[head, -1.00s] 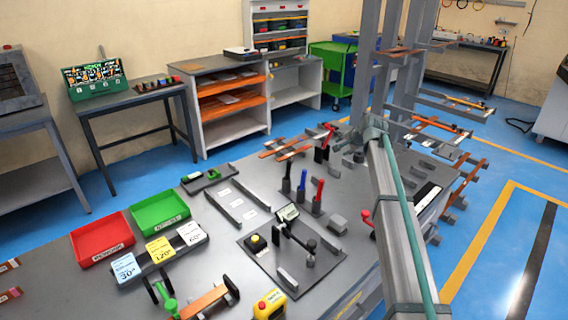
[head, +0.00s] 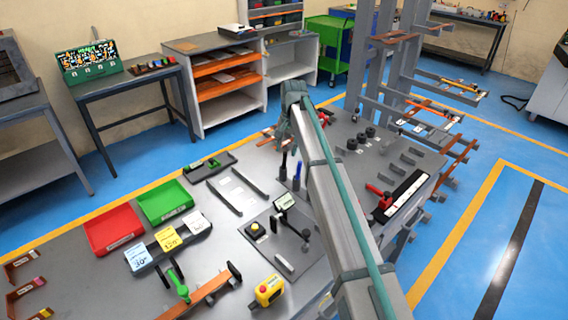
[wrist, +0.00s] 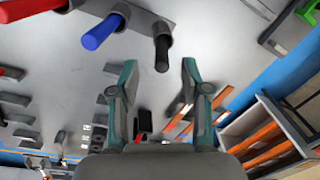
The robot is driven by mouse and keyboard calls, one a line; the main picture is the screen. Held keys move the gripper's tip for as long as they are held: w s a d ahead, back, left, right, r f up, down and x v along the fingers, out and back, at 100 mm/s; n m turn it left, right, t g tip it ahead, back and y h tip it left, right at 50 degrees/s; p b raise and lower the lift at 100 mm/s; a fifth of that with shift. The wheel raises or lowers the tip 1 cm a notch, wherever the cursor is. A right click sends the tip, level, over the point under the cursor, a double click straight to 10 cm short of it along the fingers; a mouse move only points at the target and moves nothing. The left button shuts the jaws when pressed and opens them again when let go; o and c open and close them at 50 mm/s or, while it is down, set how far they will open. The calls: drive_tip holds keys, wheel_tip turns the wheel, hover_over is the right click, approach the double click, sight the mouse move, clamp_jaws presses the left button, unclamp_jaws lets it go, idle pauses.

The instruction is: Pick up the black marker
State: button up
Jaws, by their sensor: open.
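The black marker (wrist: 161,50) stands in a grey holder at the top of the wrist view, beyond my fingertips and between their lines. It also shows in the head view (head: 283,166), just below the end of my arm. A blue marker (wrist: 101,32) and a red marker (wrist: 32,8) stand in holders to its left in the wrist view. My gripper (wrist: 159,76) is open, with nothing between its fingers. Its fingers are mostly hidden in the head view. The red marker is hidden behind my arm there.
In the head view, red (head: 113,229) and green (head: 165,202) trays lie on the left of the bench. A bending fixture (head: 283,228) and a yellow device (head: 269,291) stand nearer.

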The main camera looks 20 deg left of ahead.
sight(284, 166)
drive_tip(key=shift+w+a+f+p, duration=0.15)
drive_tip(key=shift+f+p, duration=0.45)
drive_tip(key=shift+f, duration=0.85)
drive_tip(key=shift+s+a+f+p, duration=0.15)
drive_tip(key=shift+f+p, duration=0.45)
drive_tip(key=shift+f, duration=0.8)
clamp_jaws()
